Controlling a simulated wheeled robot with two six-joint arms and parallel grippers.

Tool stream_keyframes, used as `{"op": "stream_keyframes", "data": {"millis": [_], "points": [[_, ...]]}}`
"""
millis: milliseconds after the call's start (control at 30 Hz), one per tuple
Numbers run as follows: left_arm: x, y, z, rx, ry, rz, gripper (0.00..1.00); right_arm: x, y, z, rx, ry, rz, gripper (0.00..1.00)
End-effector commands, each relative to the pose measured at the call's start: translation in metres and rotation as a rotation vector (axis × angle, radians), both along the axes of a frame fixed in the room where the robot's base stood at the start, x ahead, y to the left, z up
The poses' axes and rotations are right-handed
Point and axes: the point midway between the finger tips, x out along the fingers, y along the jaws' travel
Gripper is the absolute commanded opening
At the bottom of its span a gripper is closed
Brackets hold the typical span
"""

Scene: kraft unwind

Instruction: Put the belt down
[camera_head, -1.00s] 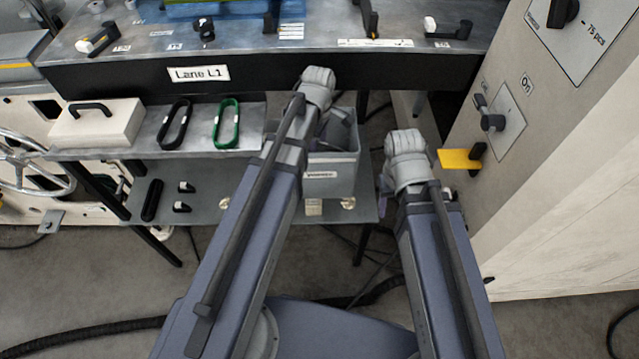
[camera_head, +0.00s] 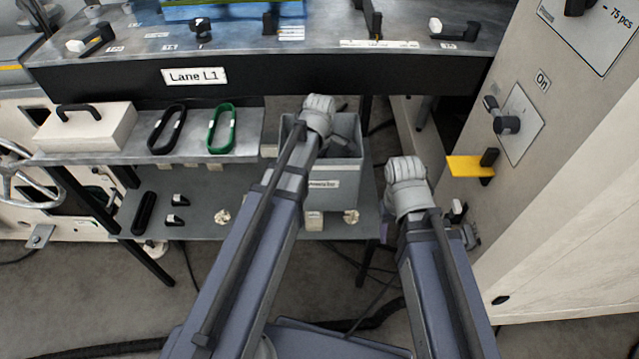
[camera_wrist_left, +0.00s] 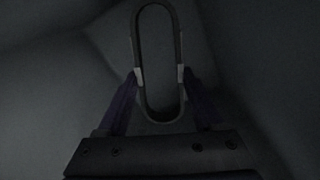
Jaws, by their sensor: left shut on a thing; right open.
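In the left wrist view a dark belt (camera_wrist_left: 143,50), an upright narrow loop with pale bands on its sides, sits between the fingers of my left gripper (camera_wrist_left: 158,80). The gripper is shut on it. In the head view my left gripper (camera_head: 318,112) is over the grey bin (camera_head: 346,197); its fingers and the belt are hidden there. My right gripper (camera_head: 407,182) is open, in front of the machine cabinet at right; its fingers are mostly hidden behind the wrist. Another black belt (camera_head: 154,139) and a green belt (camera_head: 210,138) lie on the shelf (camera_head: 250,136).
A white lidded box (camera_head: 82,132) stands at the shelf's left. The Lane L1 table (camera_head: 290,76) rises behind. A yellow bracket (camera_head: 463,166) juts from the cabinet (camera_head: 560,190) near my right arm. A lower shelf (camera_head: 200,198) holds small parts.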

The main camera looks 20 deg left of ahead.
Motion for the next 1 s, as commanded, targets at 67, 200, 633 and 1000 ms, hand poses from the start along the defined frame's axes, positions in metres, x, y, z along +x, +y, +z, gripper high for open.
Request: {"op": "stream_keyframes", "data": {"millis": [67, 200, 633, 1000], "points": [[0.0, 0.0, -0.003, 0.0, 0.0, 0.0, 0.1, 0.0, 0.0, -0.003, 0.0, 0.0, 0.0, 0.55], [0.0, 0.0, -0.017, 0.0, 0.0, 0.0, 0.1, 0.0, 0.0, -0.017, 0.0, 0.0, 0.0, 0.55], [0.0, 0.0, -0.036, 0.0, 0.0, 0.0, 0.1, 0.0, 0.0, -0.036, 0.0, 0.0, 0.0, 0.55], [0.0, 0.0, -0.039, 0.0, 0.0, 0.0, 0.87, 0.0, 0.0, -0.039, 0.0, 0.0, 0.0, 0.55]]}}
